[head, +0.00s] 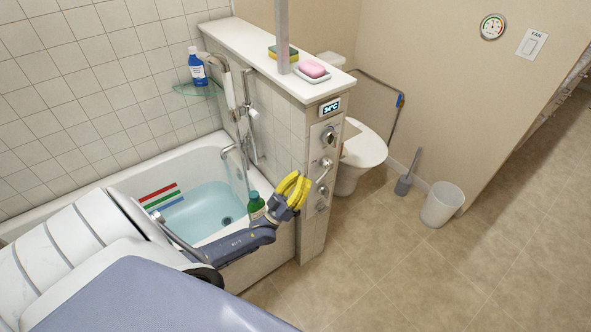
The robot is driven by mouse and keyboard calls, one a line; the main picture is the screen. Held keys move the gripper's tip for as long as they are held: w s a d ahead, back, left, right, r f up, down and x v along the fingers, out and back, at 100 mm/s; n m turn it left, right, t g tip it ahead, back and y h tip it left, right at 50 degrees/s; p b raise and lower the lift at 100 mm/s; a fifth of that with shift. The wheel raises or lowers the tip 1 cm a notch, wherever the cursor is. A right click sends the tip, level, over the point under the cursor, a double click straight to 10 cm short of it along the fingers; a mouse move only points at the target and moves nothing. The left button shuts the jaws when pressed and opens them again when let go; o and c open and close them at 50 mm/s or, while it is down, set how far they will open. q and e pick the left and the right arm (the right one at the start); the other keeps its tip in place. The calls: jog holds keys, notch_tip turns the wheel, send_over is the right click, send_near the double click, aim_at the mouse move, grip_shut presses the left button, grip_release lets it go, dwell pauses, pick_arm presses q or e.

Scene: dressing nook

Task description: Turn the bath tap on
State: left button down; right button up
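The bath (110,186) holds pale blue water (200,212). Its spout (229,149) hangs over the far end; I cannot tell if water runs from it. A panel on the end of the tiled half wall carries a round knob (328,135), a lever handle (322,172) and a lower knob (321,208). Which one works the bath tap is not clear. My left gripper (302,177), with yellow fingers, is just left of the lever handle. Contact and finger opening cannot be told from this angle. My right gripper is not in view.
A green bottle (256,204) stands close to my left gripper. A display (330,107) is above the knobs. Pink soap (312,68) and a sponge (283,53) lie on the ledge (240,42), near a post. A toilet (362,150) and bin (442,204) stand beyond; floor at right is clear.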

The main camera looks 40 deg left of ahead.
pick_arm(q)
jog(key=shift+w+d+f, duration=0.25)
jog(key=shift+w+d, duration=0.05)
jog(key=shift+w, duration=0.3)
jog(key=shift+w+d+f, duration=0.25)
jog(key=shift+w, duration=0.35)
jog(key=shift+w+d+f, duration=0.25)
jog(key=shift+w+d, duration=0.05)
jog(key=shift+w, duration=0.3)
